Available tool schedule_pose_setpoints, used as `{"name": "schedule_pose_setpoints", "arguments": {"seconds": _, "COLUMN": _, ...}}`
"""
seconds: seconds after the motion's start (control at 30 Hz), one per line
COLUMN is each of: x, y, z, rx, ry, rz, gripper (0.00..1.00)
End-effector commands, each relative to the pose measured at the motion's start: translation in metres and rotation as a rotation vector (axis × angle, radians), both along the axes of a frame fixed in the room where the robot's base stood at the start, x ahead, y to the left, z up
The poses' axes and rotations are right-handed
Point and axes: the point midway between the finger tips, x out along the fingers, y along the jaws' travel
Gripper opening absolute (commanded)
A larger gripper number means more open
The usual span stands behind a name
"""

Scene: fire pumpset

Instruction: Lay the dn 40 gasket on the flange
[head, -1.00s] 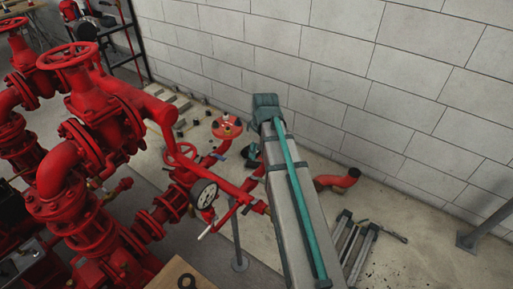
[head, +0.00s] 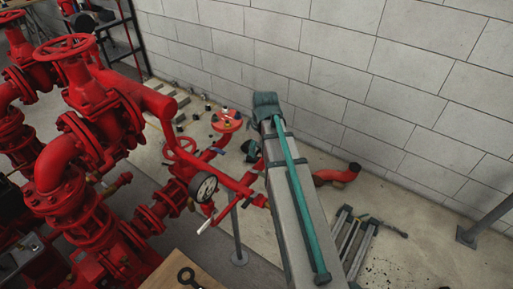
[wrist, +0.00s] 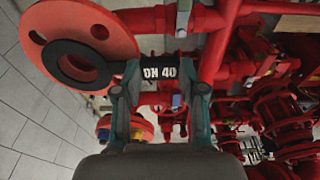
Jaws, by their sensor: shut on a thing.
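My gripper (wrist: 160,92) is shut on the tab of a flat black gasket, labelled like "DH 40", in the wrist view. The gasket's ring (wrist: 50,57) extends left from the tab and overlaps the face of a large red flange (wrist: 75,22) at the upper left. Bolt holes in the flange show beside the ring. I cannot tell whether ring and flange touch. In the head view my arm hides the gripper tips and the held gasket. A red flange with bolts (head: 227,119) shows left of my arm; I cannot tell which flange it matches.
Red pump pipework with handwheels (head: 65,47) fills the left. A pressure gauge (head: 203,187) stands close left of my arm. Another black ring-shaped part (head: 187,275) lies on a wooden board at the bottom. A block wall (head: 400,60) closes the back; metal pieces (head: 355,240) lie right.

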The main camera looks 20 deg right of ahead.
Motion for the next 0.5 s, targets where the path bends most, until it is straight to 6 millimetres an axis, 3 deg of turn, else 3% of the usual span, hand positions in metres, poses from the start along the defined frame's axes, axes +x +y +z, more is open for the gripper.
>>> {"name": "schedule_pose_setpoints", "arguments": {"seconds": 0.5, "x": 0.0, "y": 0.0, "z": -0.0069, "rx": 0.0, "ry": 0.0, "rz": 0.0, "gripper": 0.07}}
